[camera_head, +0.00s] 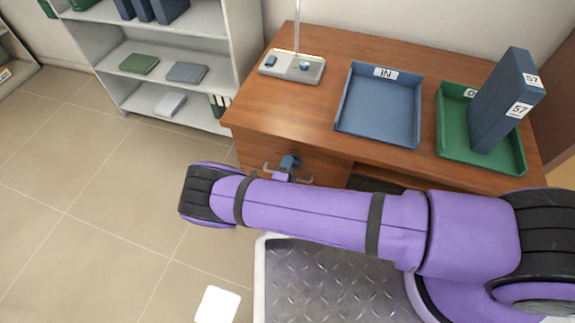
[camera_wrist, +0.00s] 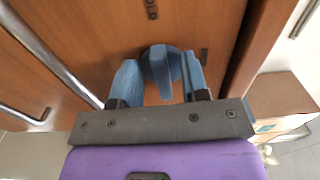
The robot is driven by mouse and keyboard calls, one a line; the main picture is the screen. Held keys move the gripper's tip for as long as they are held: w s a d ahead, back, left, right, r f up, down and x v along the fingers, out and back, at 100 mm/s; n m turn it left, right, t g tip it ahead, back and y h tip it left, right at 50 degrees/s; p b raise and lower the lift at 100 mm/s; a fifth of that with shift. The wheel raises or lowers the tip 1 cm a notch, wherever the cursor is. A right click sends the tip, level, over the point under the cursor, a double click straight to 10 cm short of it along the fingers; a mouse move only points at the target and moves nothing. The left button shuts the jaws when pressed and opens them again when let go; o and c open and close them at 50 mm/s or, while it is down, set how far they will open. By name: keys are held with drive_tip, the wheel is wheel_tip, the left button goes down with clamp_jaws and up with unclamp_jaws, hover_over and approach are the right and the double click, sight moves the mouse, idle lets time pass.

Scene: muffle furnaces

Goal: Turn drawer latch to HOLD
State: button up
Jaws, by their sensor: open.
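The drawer latch is a round blue knob (camera_wrist: 160,66) with a raised grip, on the wooden drawer front (camera_wrist: 105,35) in the wrist view. Its grip runs roughly up and down in that picture. My gripper (camera_wrist: 159,61) is open, with one blue finger on each side of the knob. I cannot tell whether either finger touches it. One small dark label (camera_wrist: 152,9) lies above the knob and another (camera_wrist: 204,57) to its right; neither is readable. In the head view my arm hides most of the gripper and drawer front.
A metal bar handle (camera_wrist: 47,52) runs left of the latch. On the desk (camera_head: 285,105) stand a blue IN tray (camera_head: 345,107), a green tray (camera_head: 453,140) with a blue binder (camera_head: 500,100), and a lamp base (camera_head: 292,66).

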drive_tip(key=v, duration=1)
drive_tip(key=shift+s, duration=0.35)
drive_tip(key=shift+a, duration=0.15)
